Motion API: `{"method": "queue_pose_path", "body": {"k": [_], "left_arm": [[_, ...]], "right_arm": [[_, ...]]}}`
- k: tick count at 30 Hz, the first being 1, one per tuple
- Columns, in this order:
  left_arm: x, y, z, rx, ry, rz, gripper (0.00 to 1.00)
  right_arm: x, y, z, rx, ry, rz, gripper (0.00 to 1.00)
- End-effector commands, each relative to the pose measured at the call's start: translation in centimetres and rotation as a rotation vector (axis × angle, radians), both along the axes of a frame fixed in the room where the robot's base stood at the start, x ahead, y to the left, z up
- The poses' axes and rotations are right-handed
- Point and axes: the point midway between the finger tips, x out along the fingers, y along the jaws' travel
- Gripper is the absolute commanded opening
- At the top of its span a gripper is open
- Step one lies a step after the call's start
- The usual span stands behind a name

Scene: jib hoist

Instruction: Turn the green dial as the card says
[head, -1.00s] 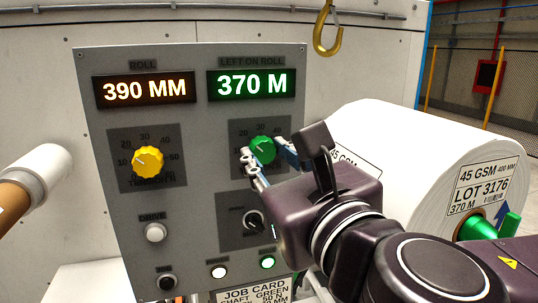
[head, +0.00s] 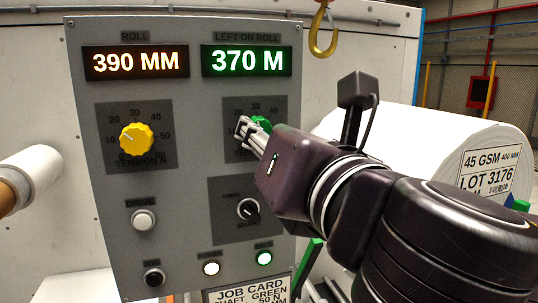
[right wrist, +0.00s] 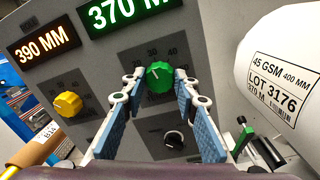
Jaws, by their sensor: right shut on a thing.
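The green dial (head: 263,122) sits on the grey control panel, right of the yellow dial (head: 137,139), and is partly hidden by my right gripper (head: 255,128) in the head view. In the right wrist view the green dial (right wrist: 158,76) is between my two blue-padded fingertips, and the gripper is shut on it. Its exact pointer setting is hard to read. The job card (head: 247,292) is cut off at the bottom edge; "SHAFT GREEN" and "50 N" are readable. My left gripper is not in view.
Displays read 390 MM (head: 136,62) and 370 M (head: 247,62). A small black knob (head: 248,209) sits below the green dial. A hook (head: 323,33) hangs above.

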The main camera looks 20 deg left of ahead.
Motion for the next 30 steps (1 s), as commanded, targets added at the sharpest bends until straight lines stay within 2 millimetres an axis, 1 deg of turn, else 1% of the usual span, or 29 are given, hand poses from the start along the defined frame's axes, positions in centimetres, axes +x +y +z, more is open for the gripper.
{"method": "queue_pose_path", "body": {"k": [1, 3, 30], "left_arm": [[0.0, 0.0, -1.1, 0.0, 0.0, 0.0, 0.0], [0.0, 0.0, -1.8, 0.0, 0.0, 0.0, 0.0], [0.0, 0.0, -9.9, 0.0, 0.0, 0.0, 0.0]], "right_arm": [[0.0, 0.0, -0.5, 0.039, 0.023, 0.0, 0.03], [0.0, 0.0, -0.5, 0.095, 0.062, 0.001, 0.03], [0.0, 0.1, -0.5, 0.802, 0.541, 0.0, 0.03]]}}
